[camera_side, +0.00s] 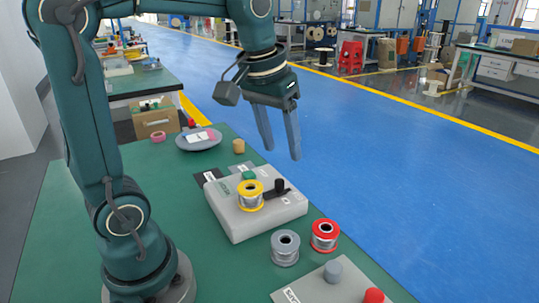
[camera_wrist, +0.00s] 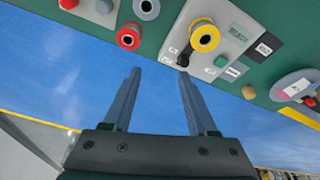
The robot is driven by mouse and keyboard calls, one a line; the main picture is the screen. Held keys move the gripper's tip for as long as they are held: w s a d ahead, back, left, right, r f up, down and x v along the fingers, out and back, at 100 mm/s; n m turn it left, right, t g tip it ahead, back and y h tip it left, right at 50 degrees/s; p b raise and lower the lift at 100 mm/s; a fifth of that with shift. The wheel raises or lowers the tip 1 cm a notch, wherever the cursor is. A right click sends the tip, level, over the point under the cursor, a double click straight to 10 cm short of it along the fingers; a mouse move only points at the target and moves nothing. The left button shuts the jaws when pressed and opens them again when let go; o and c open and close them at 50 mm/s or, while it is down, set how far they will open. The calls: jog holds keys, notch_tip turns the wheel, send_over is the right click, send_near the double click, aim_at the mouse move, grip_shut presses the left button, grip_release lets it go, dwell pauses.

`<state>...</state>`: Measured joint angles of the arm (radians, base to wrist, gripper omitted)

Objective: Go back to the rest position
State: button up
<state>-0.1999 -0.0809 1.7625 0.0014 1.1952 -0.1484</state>
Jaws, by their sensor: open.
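My gripper (camera_side: 279,140) is open and empty. In the side view it hangs in the air above and behind the grey machine box, over the table's far edge and the blue floor. In the wrist view the two fingers of my gripper (camera_wrist: 158,82) are spread apart with nothing between them. The grey box (camera_side: 250,226) sits on the green table (camera_side: 75,240). A yellow-rimmed spool (camera_side: 250,195) stands on the box, and it also shows in the wrist view (camera_wrist: 204,38). A black knob and a green button are beside the spool.
A grey spool (camera_side: 285,248) and a red spool (camera_side: 325,235) stand on the table in front of the box. A plate (camera_side: 322,288) with a grey and a red knob lies at the near edge. A round grey dish (camera_side: 199,139) and a tan cylinder (camera_side: 239,146) are farther back.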

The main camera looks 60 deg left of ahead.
jog(key=s+d+f+m+t, duration=0.1)
jog(key=s+d+f+m, duration=0.1)
jog(key=s, duration=0.3)
jog(key=s+d+f+m+t, duration=0.1)
jog(key=s+d+f+m, duration=0.1)
jog(key=s, duration=0.3)
jog(key=shift+d+t+h, duration=0.3)
jog(key=shift+d, duration=0.25)
dwell(0.4)
jog(key=shift+c, duration=0.3)
dwell(0.4)
